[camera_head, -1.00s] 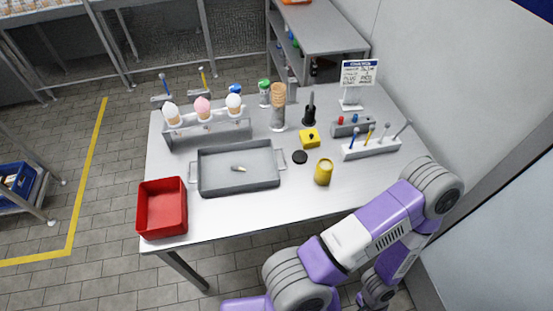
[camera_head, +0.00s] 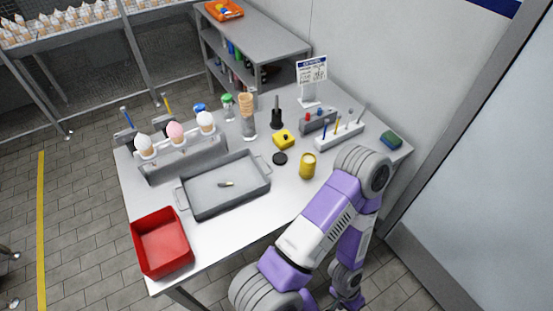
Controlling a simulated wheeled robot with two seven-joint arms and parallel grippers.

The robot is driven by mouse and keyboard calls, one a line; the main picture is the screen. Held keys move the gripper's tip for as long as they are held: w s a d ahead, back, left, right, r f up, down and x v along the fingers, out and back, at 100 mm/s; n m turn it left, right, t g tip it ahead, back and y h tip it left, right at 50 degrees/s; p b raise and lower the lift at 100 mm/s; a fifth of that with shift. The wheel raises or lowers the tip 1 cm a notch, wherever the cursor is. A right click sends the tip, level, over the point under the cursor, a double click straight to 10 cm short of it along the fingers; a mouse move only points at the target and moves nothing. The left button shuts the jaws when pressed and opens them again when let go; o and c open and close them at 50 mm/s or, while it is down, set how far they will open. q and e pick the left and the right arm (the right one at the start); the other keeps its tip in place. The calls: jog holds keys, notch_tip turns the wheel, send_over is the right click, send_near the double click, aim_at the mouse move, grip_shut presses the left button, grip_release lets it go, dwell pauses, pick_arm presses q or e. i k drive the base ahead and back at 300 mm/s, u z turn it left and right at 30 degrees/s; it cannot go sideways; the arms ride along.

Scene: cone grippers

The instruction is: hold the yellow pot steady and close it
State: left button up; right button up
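The yellow pot (camera_head: 307,167) stands upright on the grey table, right of the tray, and looks open at the top. A dark round disc (camera_head: 280,158), which looks like its lid, lies flat on the table just left of the pot. My purple and white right arm reaches up from the bottom right, with its bend close to the right of the pot. No gripper fingers show in this view, and my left arm is not in view.
A grey tray (camera_head: 226,207) with a small item in it and a red bin (camera_head: 146,265) are on the left. A cone rack (camera_head: 185,160), a tool holder (camera_head: 339,137) and a sign (camera_head: 311,76) stand at the back.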

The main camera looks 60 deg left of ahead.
aim_at(308, 161)
jog(key=u, duration=1.45)
